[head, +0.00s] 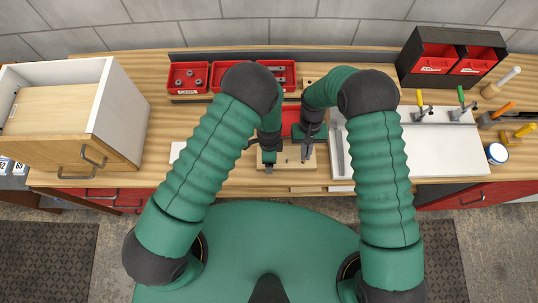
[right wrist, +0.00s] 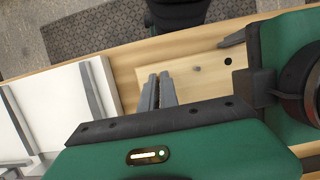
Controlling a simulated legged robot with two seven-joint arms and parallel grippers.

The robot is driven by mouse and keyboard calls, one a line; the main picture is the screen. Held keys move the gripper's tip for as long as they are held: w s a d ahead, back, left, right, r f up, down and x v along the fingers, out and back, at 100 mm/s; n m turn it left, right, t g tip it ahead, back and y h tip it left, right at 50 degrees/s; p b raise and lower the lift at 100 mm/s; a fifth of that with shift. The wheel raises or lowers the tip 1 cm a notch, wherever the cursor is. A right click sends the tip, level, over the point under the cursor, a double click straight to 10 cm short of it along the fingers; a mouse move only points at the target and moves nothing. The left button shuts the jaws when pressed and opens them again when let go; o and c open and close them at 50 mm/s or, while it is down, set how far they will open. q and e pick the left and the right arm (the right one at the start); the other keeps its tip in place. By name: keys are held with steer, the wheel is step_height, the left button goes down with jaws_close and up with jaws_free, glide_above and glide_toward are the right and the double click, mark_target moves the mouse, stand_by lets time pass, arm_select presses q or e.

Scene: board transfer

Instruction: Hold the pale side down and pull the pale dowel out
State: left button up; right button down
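A pale wooden board (head: 290,180) lies flat at the bench's front middle. It also shows in the right wrist view (right wrist: 210,85), with a dark round hole and a small grey round spot (right wrist: 197,68) on it. My left gripper (head: 268,165) is low over the board's left part; whether it touches is unclear. Its grey finger (right wrist: 232,40) shows at the board's edge in the right wrist view. My right gripper (head: 305,154) is over the board's right part. Its fingers (right wrist: 157,90) are close together with only a narrow gap, and nothing shows between them. I cannot make out the pale dowel.
Red bins (head: 188,77) stand at the back, one (head: 290,118) behind my grippers. A white panel (head: 440,148) with clamps lies right, beside a grey rail. A wooden-fronted drawer box (head: 120,115) stands left, a black rack (head: 450,55) back right. Bare bench shows left of the board.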

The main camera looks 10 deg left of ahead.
step_height(320, 180, up, 5)
stand_by(0.7)
